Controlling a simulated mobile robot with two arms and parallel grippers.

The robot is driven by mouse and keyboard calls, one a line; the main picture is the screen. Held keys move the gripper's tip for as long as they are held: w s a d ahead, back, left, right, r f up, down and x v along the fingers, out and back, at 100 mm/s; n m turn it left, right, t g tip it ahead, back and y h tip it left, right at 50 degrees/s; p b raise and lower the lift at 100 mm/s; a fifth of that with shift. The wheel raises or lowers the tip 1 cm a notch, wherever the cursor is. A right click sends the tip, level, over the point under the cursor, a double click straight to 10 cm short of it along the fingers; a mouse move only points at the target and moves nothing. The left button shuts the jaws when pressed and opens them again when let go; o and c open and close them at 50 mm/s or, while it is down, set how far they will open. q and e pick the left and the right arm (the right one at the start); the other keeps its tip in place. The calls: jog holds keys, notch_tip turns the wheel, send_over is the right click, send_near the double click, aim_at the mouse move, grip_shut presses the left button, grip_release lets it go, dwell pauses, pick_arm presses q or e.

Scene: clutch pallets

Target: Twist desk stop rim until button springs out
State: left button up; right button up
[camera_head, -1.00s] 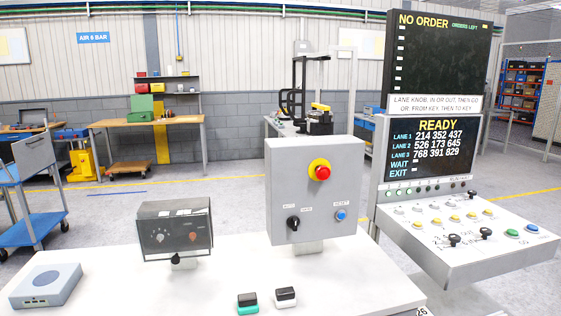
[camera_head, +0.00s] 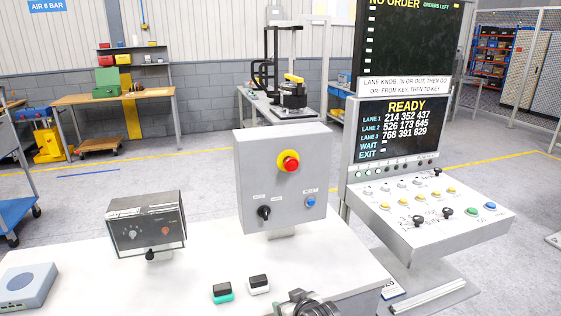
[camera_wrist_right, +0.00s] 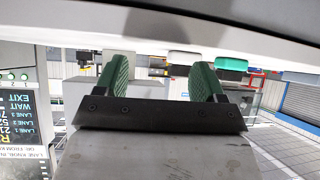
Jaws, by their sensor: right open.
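The desk stop is a red button (camera_head: 291,165) with a yellow rim (camera_head: 280,156) on the front of a grey control box (camera_head: 250,170), which stands on the white desk. The button's face is bare, with nothing touching it. My right gripper (camera_head: 305,299) shows only in part at the bottom edge of the head view, below and apart from the box. In the right wrist view its two green-padded fingers (camera_wrist_right: 160,72) stand apart with nothing between them. My left gripper is not in view.
The box also bears a black selector knob (camera_head: 264,212) and a blue reset button (camera_head: 311,202). Two small rocker-like blocks (camera_head: 222,292) lie on the desk before it. A dark meter box (camera_head: 147,224) stands left, and a sloped button console (camera_head: 430,215) stands right.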

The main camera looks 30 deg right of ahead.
jog(key=w+d+r+m+t+h+p, duration=0.1)
jog(key=w+d+r+t, duration=0.15)
jog(key=r, duration=0.45)
jog(key=w+d+r+m+t+p, duration=0.1)
jog(key=w+d+r, duration=0.1)
jog(key=w+r, duration=0.35)
jog(key=m+t+h, duration=0.2)
jog(key=t, duration=0.1)
send_near(292, 166)
jog(key=p+x, duration=0.3)
jog(key=x, duration=0.6)
jog(key=shift+w+r, duration=0.1)
jog(key=shift+w, duration=0.15)
jog(key=shift+w+d+p, duration=0.25)
jog(key=shift+w+p, duration=0.05)
jog(key=shift+w, duration=0.35)
jog(key=c, duration=0.9)
